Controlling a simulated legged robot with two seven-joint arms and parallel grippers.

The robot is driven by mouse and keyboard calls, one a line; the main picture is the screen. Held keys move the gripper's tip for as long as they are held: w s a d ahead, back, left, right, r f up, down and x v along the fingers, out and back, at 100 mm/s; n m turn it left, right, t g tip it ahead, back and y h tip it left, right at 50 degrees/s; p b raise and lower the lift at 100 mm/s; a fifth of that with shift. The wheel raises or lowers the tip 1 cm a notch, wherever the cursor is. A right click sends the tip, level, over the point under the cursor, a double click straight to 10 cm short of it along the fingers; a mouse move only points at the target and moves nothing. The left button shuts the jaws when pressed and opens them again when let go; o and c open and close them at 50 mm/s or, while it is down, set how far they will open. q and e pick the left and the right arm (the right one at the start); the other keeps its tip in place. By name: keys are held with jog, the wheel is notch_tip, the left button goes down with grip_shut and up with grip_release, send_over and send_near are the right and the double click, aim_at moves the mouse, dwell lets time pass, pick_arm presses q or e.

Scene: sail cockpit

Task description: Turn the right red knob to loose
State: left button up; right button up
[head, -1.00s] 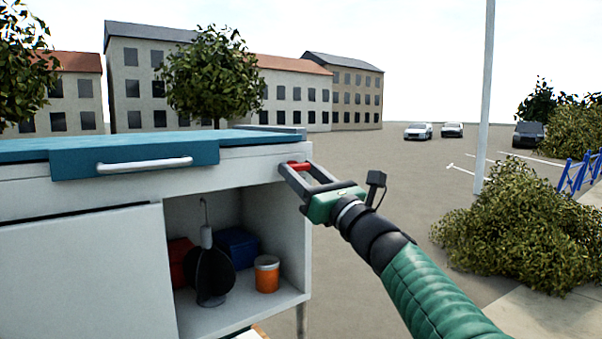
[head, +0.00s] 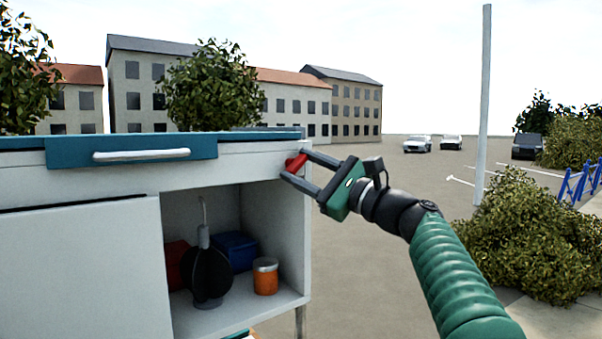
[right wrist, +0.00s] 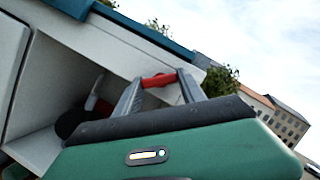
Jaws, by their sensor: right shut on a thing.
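The red knob (head: 296,163) is on the white cabinet at its upper right front corner, just under the teal top. My right gripper (head: 292,166) is shut on the red knob, with one finger above it and one below. In the right wrist view the knob (right wrist: 159,80) sits between the two grey fingertips. The knob and fingers are tilted in the head view. Any marking for loose is not visible. My left gripper is in neither view.
The white cabinet (head: 80,188) has a teal drawer front with a white handle (head: 141,154). Its open compartment holds an orange jar (head: 265,277), a blue box (head: 236,249), a red item and a dark round object. Open pavement lies to the right, with a bush (head: 525,235).

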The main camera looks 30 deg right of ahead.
jog(key=n+g+p, duration=0.1)
jog(key=n, duration=0.2)
jog(key=shift+d+n+y, duration=0.15)
jog(key=shift+n+y, duration=0.15)
jog(key=n+g+p, duration=0.1)
jog(key=n, duration=0.2)
jog(key=n+g+p, duration=0.2)
jog(key=n, duration=0.1)
jog(key=shift+n+p, duration=0.4)
jog(key=shift+n, duration=0.2)
jog(key=shift+f, duration=0.2)
jog(key=o, duration=1.1)
jog(key=shift+o, duration=1.2)
jog(key=shift+s+r, duration=0.1)
jog(key=shift+r, duration=0.15)
